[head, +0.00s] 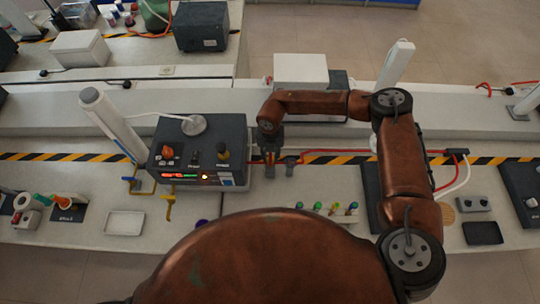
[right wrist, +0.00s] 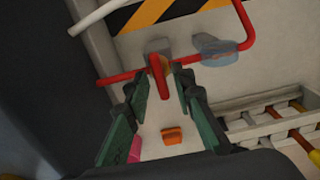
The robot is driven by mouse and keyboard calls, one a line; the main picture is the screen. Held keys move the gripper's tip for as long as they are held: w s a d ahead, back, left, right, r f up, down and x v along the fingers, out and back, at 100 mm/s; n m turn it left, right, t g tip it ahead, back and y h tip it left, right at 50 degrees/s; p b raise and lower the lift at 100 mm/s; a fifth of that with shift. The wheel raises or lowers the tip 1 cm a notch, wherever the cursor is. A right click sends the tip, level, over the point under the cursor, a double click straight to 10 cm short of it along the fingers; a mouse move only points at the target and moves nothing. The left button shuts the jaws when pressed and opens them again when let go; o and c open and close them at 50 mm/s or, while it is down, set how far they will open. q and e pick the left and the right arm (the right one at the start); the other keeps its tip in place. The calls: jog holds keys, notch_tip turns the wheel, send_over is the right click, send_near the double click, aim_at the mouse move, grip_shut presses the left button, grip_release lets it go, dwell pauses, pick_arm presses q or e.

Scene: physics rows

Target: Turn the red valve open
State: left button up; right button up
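The red valve handle (right wrist: 160,78) shows in the right wrist view, on a thin red pipe (right wrist: 118,77) by the striped edge. My right gripper (right wrist: 163,84) is open, with one green finger on each side of the handle near the tips. A narrow gap seems to remain on both sides; I cannot tell whether either finger touches. In the head view my right gripper (head: 270,162) points down beside the dark control box, and it hides the valve handle. The red pipe (head: 330,152) runs right from there. My left gripper is not in view.
The dark control box (head: 215,135) stands close left of my right gripper. A rack of colored tubes (head: 335,211) lies nearer on the bench. Yellow pipe fittings (head: 169,206) stick out left. An orange block (right wrist: 172,136) lies below the fingers. A white tray (head: 125,223) sits front left.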

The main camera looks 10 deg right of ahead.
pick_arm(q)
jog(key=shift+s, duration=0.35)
pick_arm(e)
grip_shut()
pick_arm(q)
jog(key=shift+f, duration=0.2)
pick_arm(e)
jog(key=shift+f+n+b, duration=0.15)
jog(key=shift+n+b, duration=1.15)
jog(key=shift+n, duration=0.2)
jog(key=n+b, duration=0.3)
jog(key=n, duration=0.1)
jog(key=shift+n, duration=0.3)
jog(key=n+b, duration=0.4)
jog(key=n, duration=0.1)
pick_arm(q)
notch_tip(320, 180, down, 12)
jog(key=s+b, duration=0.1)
jog(key=b, duration=0.2)
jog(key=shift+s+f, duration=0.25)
pick_arm(e)
jog(key=n, duration=0.5)
jog(key=shift+r, duration=0.2)
jog(key=shift+n, duration=0.3)
jog(key=shift+o, duration=0.9)
grip_release()
